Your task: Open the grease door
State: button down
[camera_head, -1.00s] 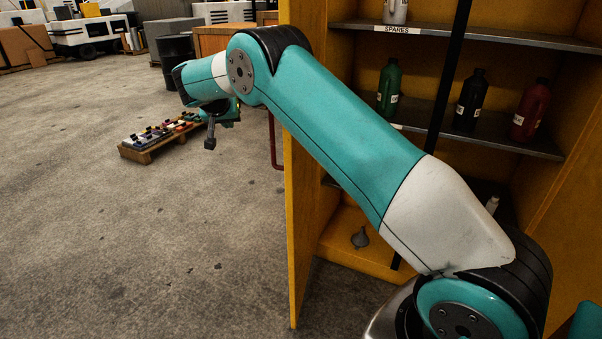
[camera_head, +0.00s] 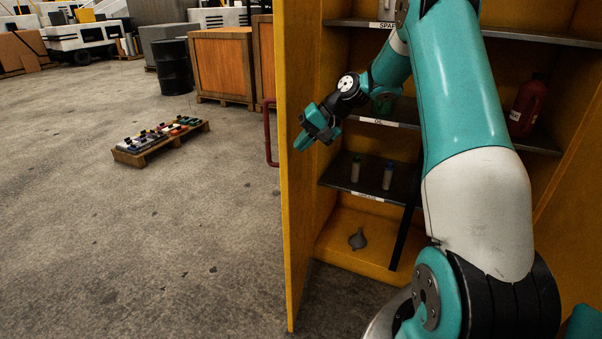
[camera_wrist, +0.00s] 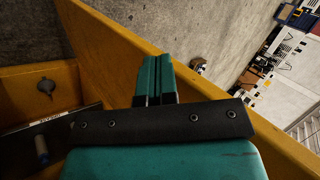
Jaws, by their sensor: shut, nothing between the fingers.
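The yellow cabinet door (camera_head: 296,210) stands swung outward from the cabinet's left side, with the inside in view. Its red handle (camera_head: 268,135) is on the outer face. In the wrist view the door (camera_wrist: 115,45) runs diagonally behind the fingers. My gripper (camera_head: 304,141) is shut and empty, on the inner side of the door close to its face; I cannot tell whether it touches. Its closed teal fingers (camera_wrist: 155,72) point toward the door in the wrist view. A lower shelf (camera_head: 340,175) holds two small capped bottles (camera_head: 372,173).
A red bottle (camera_head: 527,106) is on the middle shelf. A dark upright bar (camera_head: 404,235) crosses the opening. A low pallet (camera_head: 160,142), a black drum (camera_head: 174,68) and crates (camera_head: 222,65) stand left. The floor between is clear.

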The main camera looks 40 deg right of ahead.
jog(key=s+d+f+m+t, duration=0.1)
jog(key=d+f+m, duration=0.15)
jog(key=d, duration=0.35)
jog(key=d+f+m+t, duration=0.1)
jog(key=d+f, duration=0.3)
jog(key=d, duration=0.2)
jog(key=p, duration=0.3)
send_near(293, 175)
jog(key=shift+h, duration=0.3)
jog(key=shift+x, duration=3.2)
jog(key=shift+a+r, duration=0.1)
jog(key=shift+a, duration=0.1)
